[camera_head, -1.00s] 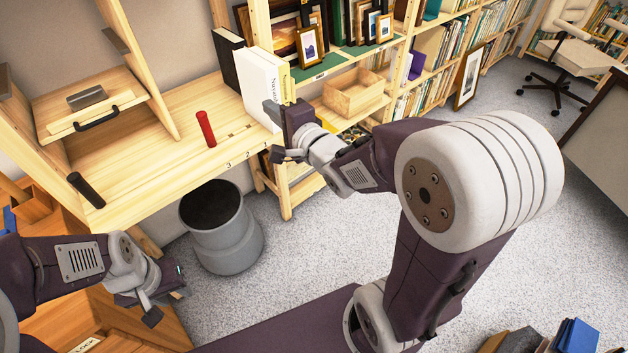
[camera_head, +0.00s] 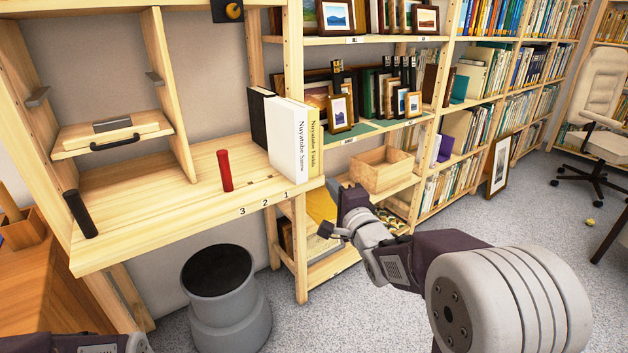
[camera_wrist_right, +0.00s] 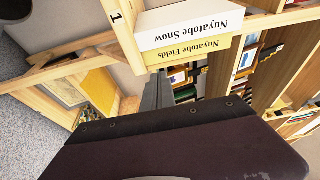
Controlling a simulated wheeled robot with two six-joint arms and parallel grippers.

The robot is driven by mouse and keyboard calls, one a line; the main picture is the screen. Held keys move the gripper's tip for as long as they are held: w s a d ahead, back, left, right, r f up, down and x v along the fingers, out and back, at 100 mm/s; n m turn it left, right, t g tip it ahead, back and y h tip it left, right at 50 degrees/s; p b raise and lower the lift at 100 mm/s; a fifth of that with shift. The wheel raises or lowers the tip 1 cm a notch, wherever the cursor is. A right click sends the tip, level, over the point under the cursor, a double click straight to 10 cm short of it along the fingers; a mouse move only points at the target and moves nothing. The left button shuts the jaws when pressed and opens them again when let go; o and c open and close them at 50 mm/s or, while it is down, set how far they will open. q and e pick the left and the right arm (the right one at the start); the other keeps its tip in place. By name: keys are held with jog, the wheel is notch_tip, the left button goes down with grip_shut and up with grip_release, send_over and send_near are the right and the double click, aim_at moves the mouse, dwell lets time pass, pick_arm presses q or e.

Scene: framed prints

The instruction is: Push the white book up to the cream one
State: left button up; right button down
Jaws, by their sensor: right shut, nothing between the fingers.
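The white book (camera_head: 289,142), titled Nuyatobe Snow, stands upright near the right end of the wooden shelf. The cream book (camera_head: 314,142), Nuyatobe Fields, stands upright directly to its right; I see no gap between their spines. In the right wrist view the white book (camera_wrist_right: 190,28) and the cream book (camera_wrist_right: 190,52) also lie side by side. My right gripper (camera_head: 350,196) is shut and empty, below and right of the books, apart from them in the head view. A dark finger (camera_wrist_right: 157,94) shows in the wrist view. Only a bit of my left arm shows; its gripper is out of frame.
A black book (camera_head: 260,118) stands left of the white one. A red cylinder (camera_head: 225,170) and a dark cylinder (camera_head: 80,213) stand on the shelf (camera_head: 160,205). A wooden box (camera_head: 382,171) is behind my right gripper. A grey bin (camera_head: 228,300) stands below.

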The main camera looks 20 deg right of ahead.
aim_at(305, 172)
jog(key=w, duration=0.2)
jog(key=w+a+b, duration=0.2)
jog(key=w, duration=0.1)
jog(key=shift+w+a+f, duration=0.15)
jog(key=shift+w, duration=0.15)
jog(key=shift+w+a, duration=0.4)
jog(key=shift+a, duration=0.05)
jog(key=shift+w+a, duration=0.7)
jog(key=shift+a, duration=0.1)
